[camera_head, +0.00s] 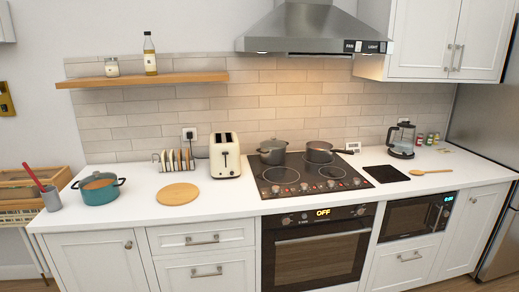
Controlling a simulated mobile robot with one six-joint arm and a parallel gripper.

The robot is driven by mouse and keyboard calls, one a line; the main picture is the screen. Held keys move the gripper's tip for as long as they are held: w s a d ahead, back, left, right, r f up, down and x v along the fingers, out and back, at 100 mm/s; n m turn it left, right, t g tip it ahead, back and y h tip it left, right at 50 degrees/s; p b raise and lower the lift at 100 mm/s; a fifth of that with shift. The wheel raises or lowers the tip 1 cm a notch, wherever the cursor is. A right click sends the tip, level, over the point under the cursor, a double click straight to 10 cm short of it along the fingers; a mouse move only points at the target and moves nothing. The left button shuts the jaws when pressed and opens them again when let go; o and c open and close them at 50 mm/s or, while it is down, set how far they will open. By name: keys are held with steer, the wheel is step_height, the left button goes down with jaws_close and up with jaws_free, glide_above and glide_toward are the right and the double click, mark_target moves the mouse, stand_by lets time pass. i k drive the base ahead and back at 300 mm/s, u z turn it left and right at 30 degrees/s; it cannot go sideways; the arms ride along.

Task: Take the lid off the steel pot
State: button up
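A grey steel pot (272,153) with small side handles stands upright on the back left of the black hob (300,182). Its lid (272,144) appears to sit on top. A second steel pan (320,152) with a long dark handle stands to its right on the hob; its top also looks covered, but it is too small to be sure. My gripper is not in view.
A cream toaster (225,157) is left of the hob. The range hood (313,28) hangs above. The front-left counter (225,196) is clear.

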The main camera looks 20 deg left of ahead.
mark_target(272, 144)
steer(key=z, duration=0.15)
steer(key=k, duration=0.75)
steer(key=u, duration=1.25)
steer(key=i, duration=1.2)
steer(key=u, duration=0.05)
